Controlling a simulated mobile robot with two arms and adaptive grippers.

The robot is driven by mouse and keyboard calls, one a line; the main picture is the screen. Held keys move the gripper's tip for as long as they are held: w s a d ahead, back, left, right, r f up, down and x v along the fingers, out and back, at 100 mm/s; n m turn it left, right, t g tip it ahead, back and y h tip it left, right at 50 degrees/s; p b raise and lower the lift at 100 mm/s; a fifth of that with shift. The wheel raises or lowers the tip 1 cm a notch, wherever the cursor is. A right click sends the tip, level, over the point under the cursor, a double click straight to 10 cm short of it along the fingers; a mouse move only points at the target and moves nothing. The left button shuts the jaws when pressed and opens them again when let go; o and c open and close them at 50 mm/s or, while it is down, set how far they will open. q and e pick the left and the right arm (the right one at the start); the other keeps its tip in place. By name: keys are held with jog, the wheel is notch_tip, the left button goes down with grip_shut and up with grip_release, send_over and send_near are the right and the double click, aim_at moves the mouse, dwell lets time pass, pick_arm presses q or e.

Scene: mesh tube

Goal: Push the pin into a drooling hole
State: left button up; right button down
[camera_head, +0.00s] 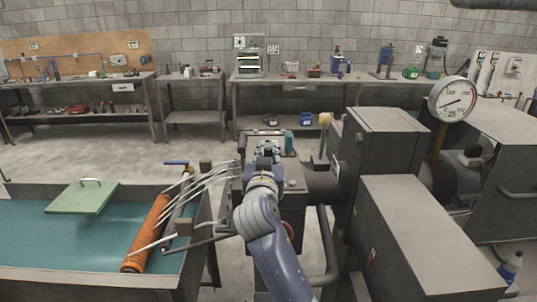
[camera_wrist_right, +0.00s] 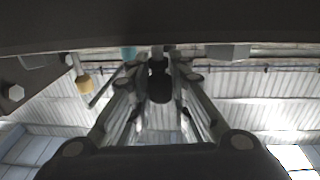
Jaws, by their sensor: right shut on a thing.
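In the head view my right gripper (camera_head: 268,148) is over the grey machine block (camera_head: 288,205) at the middle. In the right wrist view the fingers (camera_wrist_right: 158,65) close around a small dark rounded thing (camera_wrist_right: 159,88), possibly the pin; its far end is hidden. Several pale streaks (camera_head: 205,180), like liquid jets, spread left from the block's left side toward the tank. The holes they come from are too small to make out. My left gripper is not in view.
A tank with teal liquid (camera_head: 52,235) stands at left, with an orange roll (camera_head: 147,232) and a green lid (camera_head: 84,197). Right of my arm are grey machine housings (camera_head: 425,230) and a dial gauge (camera_head: 452,100). A yellow-headed tool (camera_head: 325,119) and teal cylinder (camera_head: 289,141) stand near the gripper.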

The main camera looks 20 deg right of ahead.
jog(key=shift+f+b, duration=1.1)
jog(key=shift+f, duration=0.25)
dwell(0.8)
jog(key=shift+f+b, duration=0.1)
jog(key=shift+b, duration=0.2)
dwell(0.7)
jog(key=c, duration=1.5)
grip_release()
jog(key=shift+o, duration=0.3)
jog(key=shift+s+d, duration=0.15)
